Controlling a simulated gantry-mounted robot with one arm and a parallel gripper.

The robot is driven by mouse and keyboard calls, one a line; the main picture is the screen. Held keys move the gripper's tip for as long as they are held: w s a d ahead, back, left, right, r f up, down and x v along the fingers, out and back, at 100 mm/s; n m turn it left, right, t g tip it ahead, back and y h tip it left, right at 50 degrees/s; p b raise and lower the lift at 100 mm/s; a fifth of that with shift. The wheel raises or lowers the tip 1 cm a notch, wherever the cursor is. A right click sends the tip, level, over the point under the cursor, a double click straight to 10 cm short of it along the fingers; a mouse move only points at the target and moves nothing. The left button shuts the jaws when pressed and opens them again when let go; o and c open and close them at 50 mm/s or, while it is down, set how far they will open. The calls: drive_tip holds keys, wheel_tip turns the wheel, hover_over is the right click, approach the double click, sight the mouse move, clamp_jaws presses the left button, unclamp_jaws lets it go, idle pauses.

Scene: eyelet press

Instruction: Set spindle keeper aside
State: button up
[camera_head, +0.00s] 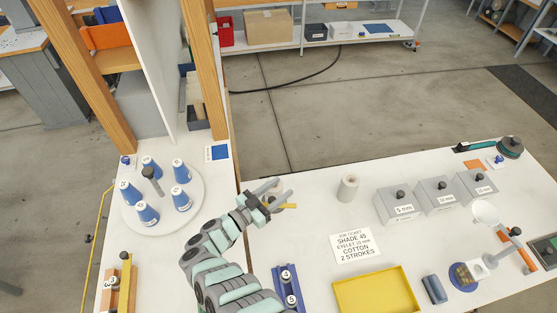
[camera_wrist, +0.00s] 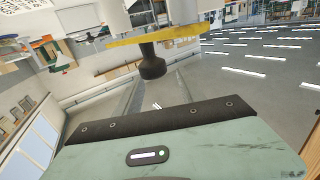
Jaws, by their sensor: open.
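A yellow bar (camera_head: 289,206) shows beside my gripper (camera_head: 272,196), above or on the white bench, and I take it for the spindle keeper. In the wrist view it is a yellow strip (camera_wrist: 150,39) with a dark knob (camera_wrist: 152,66), just past the fingers of my gripper (camera_wrist: 157,93). The fingers are apart, with the knob seen between and beyond them; contact cannot be told. My gripper and arm partly hide the bar in the head view.
A round white stand (camera_head: 160,222) with several blue-and-white cones is at left. A pale spool (camera_head: 347,188), a job ticket (camera_head: 355,245), a yellow tray (camera_head: 376,289) and grey boxes (camera_head: 398,204) stand to the right. Bare bench lies between spool and ticket.

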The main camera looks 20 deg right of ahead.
wheel_tip(320, 180, up, 17)
drive_tip(key=p, duration=0.6)
drive_tip(key=shift+r+p, duration=0.15)
drive_tip(key=shift+p, duration=0.2)
drive_tip(key=shift+c, duration=0.3)
